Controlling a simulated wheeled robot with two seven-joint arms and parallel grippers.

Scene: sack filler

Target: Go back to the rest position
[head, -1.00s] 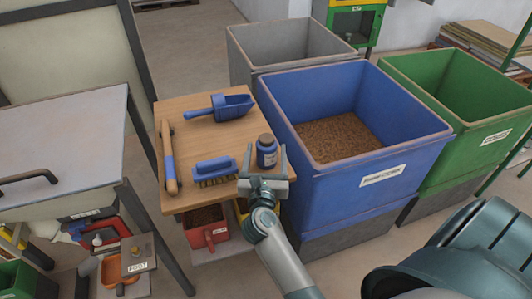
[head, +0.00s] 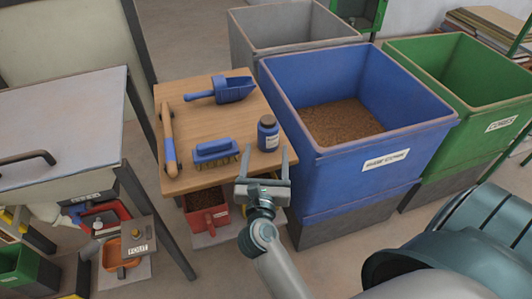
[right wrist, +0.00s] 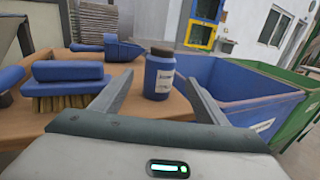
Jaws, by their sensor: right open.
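My right gripper (head: 264,163) is open and empty, at the near right edge of a small wooden table (head: 200,122). A blue jar (head: 268,134) with a brown lid stands upright on the table just beyond its fingers, apart from them. In the right wrist view the jar (right wrist: 159,76) shows between and beyond the two fingers. My left gripper is not in view.
A blue bin (head: 370,185) with brown material stands to the right, with a green bin (head: 475,135) beyond. A grey bin (head: 245,55) stands behind.

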